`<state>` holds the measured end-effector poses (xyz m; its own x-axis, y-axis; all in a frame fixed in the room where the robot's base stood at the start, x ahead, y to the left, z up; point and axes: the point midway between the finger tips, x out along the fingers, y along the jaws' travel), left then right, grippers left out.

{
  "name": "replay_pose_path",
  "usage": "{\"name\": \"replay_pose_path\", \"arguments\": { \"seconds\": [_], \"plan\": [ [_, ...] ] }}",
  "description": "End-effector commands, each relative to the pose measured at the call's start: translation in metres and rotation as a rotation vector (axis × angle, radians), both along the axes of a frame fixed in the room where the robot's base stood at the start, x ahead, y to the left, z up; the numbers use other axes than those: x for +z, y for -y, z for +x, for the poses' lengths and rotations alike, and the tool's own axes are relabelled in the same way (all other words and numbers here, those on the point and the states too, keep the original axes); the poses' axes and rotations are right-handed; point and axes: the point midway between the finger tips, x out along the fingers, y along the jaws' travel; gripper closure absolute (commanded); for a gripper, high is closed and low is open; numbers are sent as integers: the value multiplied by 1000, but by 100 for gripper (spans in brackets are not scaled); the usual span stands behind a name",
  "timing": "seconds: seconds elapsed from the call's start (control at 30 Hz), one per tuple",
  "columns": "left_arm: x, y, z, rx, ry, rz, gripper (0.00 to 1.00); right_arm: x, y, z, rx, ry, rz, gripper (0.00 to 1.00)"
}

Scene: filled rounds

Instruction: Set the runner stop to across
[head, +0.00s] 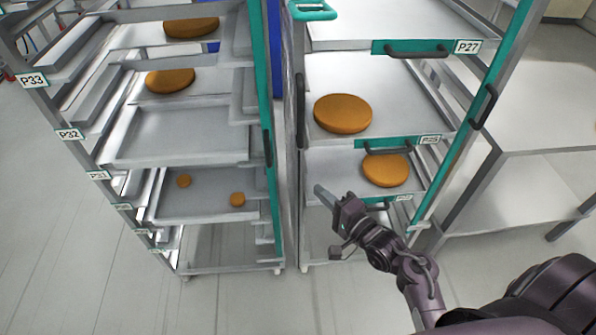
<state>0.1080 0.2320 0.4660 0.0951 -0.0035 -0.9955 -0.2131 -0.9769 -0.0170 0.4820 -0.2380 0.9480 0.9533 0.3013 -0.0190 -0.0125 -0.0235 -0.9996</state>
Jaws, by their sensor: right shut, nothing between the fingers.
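My right gripper (323,194) is shut and empty. It is in front of the lower part of the right rack (294,190), left of the lowest visible round and apart from it. No part is clearly marked as the runner stop. A teal loop-shaped piece (313,11) sits at the top left corner of the right rack; I cannot tell whether it is the stop or how it is set. My left gripper is not in view.
The right rack holds trays with orange-brown rounds (343,114) and black front handles (416,50). The left rack (277,215) holds trays with large and small rounds (237,199). A metal table (545,100) stands at right. The floor (80,240) at left is clear.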

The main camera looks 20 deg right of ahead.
Motion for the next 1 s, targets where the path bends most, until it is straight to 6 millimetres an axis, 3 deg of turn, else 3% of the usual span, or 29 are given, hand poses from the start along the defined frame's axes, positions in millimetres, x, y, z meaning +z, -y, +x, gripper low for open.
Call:
{"name": "replay_pose_path", "arguments": {
  "seconds": [0.1, 0.53, 0.67, 1.0],
  "plan": [
    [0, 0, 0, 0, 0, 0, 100, 12, 2, -1, 2, 16, 22, 100],
    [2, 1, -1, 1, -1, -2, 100, 12, -1, 7, 3, 15, 25, 100],
    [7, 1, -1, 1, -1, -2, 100, 15, -7, 25, 5, 18, 25, 100],
    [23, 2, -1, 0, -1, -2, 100, 15, -29, 94, 4, 17, 23, 100]
  ]
}}
